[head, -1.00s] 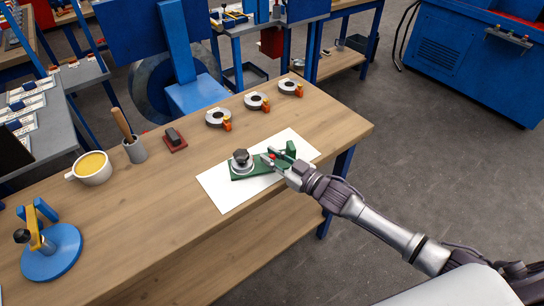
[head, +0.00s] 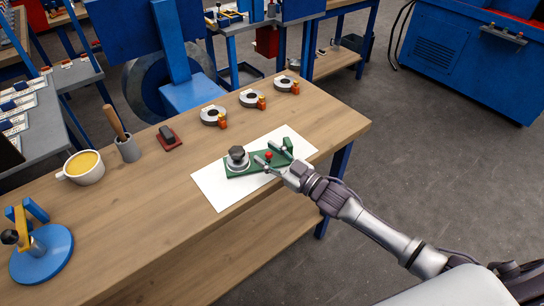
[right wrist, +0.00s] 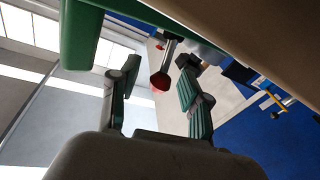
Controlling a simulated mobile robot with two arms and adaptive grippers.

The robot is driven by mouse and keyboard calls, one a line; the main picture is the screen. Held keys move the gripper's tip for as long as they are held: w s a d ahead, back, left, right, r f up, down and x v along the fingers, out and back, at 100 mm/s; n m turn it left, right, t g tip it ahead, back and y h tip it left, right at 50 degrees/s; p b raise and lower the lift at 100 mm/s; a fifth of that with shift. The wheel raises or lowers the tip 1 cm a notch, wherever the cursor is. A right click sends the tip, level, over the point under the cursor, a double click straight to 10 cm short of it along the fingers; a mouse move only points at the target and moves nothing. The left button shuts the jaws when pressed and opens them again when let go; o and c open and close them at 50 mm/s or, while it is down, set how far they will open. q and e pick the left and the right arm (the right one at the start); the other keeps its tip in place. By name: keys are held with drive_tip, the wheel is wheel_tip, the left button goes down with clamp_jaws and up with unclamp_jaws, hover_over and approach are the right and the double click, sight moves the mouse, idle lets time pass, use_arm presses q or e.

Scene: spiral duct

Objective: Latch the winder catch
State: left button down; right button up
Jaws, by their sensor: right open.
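The winder catch is a green base (head: 240,170) on a white sheet. It has a dark round knob on a silver hub (head: 237,157) at its left and a green upright block (head: 287,145) at its right. A red-tipped lever (head: 268,156) stands between them. My right gripper (head: 272,154) is open, with its fingers beside the red tip. In the right wrist view, the red tip (right wrist: 160,81) on its metal stem shows between the two spread fingers of the gripper (right wrist: 158,86). I cannot tell whether either finger touches it. My left gripper is out of view.
On the wooden bench (head: 150,215) are several grey ring parts with orange tabs (head: 252,99), a dark red block (head: 169,137), a grey holder with a wooden handle (head: 127,149), a yellow-filled cup (head: 83,167) and a blue stand (head: 42,256). The bench front is clear.

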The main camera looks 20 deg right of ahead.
drive_tip(key=v, duration=1.2)
